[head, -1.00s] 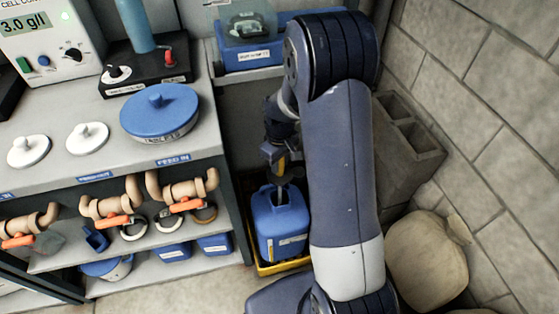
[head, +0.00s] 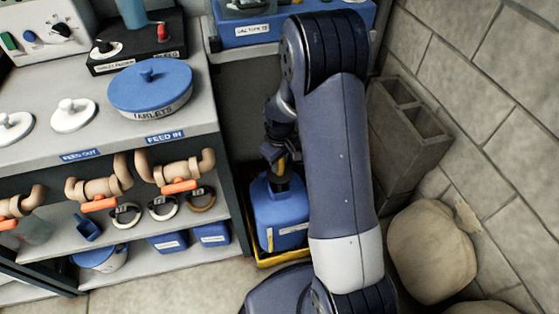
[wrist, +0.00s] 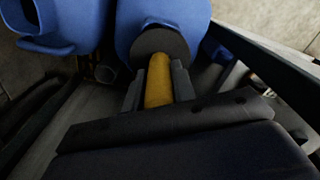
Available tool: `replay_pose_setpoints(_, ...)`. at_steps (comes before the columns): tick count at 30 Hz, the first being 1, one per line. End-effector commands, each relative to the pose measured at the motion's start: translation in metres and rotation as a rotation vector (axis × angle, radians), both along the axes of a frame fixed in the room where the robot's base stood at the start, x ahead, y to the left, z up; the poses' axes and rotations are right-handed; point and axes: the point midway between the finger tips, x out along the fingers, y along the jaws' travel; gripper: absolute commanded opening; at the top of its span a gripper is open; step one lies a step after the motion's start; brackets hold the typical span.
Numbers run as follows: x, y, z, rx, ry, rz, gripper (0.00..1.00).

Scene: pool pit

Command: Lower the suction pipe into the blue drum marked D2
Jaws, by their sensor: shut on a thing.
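My gripper (head: 279,162) is shut on the yellow upper part of the suction pipe (wrist: 159,84), which stands between its fingers in the wrist view. A dark round collar (wrist: 160,45) on the pipe covers the mouth of a blue drum (wrist: 131,22). In the head view this blue drum (head: 281,213) stands in a yellow tray (head: 262,262), with a white label too small to read. I cannot tell whether it is marked D2. The lower pipe is hidden, and I cannot tell whether the collar touches the drum.
Another blue body (wrist: 62,22) shows at the left of the wrist view. A shelf unit (head: 120,140) with valves stands left of the drum. Hollow blocks (head: 405,135) and a tan sack (head: 432,250) lie to the right, by the block wall.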

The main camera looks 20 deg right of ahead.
Motion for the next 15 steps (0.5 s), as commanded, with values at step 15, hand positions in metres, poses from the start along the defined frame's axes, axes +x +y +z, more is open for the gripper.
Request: replay_pose_setpoints(15, 0.0, 0.0, -0.044, -0.001, 0.001, 0.0, 0.03)
